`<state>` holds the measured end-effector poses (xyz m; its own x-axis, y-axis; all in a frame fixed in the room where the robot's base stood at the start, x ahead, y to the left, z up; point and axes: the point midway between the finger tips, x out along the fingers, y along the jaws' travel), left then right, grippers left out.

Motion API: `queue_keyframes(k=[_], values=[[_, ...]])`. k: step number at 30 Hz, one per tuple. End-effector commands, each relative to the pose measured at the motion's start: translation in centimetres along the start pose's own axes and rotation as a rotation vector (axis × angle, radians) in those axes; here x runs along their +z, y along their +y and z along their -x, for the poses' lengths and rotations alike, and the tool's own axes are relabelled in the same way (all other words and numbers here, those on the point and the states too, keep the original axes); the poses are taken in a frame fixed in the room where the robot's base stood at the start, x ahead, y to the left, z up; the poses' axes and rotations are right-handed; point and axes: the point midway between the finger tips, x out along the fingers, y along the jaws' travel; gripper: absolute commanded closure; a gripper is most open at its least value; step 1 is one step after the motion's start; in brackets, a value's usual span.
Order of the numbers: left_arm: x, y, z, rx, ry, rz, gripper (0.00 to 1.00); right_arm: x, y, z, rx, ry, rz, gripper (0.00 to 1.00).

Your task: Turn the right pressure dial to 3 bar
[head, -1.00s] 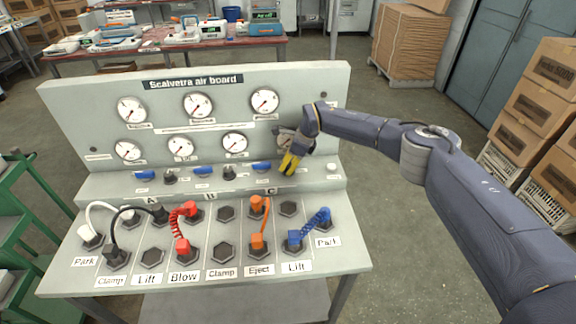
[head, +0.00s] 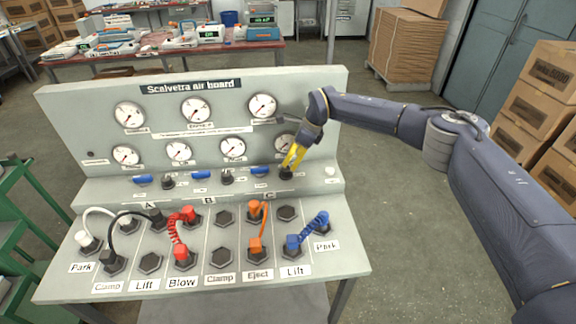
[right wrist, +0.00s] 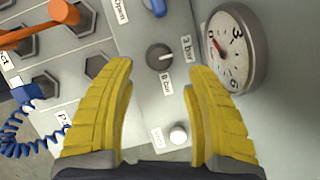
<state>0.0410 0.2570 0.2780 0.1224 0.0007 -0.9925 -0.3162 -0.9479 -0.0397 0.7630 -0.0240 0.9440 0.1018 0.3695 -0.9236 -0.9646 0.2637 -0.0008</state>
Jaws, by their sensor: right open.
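The right pressure dial (right wrist: 159,57) is a small round black knob with a pale pointer mark aimed to the right in the right wrist view. Small printed "bar" labels sit beside it. In the head view the dial (head: 286,173) is at the right of the knob row, partly covered by my fingers. My right gripper (head: 291,164) is above it with yellow fingers. In the right wrist view the gripper (right wrist: 158,68) is open, one finger on each side of the dial, apart from it. The nearest gauge (right wrist: 228,50) shows a red mark near its 0. My left gripper is not in view.
A blue lever (head: 260,170) is just left of the dial, and a white button (head: 330,171) is to its right. Other gauges (head: 262,106) line the upright panel. Hoses, including a blue coiled one (head: 312,229), plug into sockets on the sloped deck below.

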Motion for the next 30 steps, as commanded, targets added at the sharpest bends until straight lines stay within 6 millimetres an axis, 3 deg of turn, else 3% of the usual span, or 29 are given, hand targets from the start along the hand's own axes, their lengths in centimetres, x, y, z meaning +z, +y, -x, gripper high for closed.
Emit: queue_keyframes(k=[6, 12, 26, 30], values=[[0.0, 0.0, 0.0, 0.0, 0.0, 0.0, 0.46, 0.0, 0.0, 3.3, -0.001, 0.0, 0.001, 0.46], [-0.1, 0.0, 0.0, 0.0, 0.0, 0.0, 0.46, 0.0, 0.0, 4.9, 0.0, -0.001, 0.0, 0.46], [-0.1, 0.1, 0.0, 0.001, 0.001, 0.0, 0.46, 0.0, 0.0, 5.3, 0.001, -0.001, -0.001, 0.46], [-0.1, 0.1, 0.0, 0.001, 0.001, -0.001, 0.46, 0.5, 0.5, 4.7, 0.028, -0.046, -0.043, 0.46]])
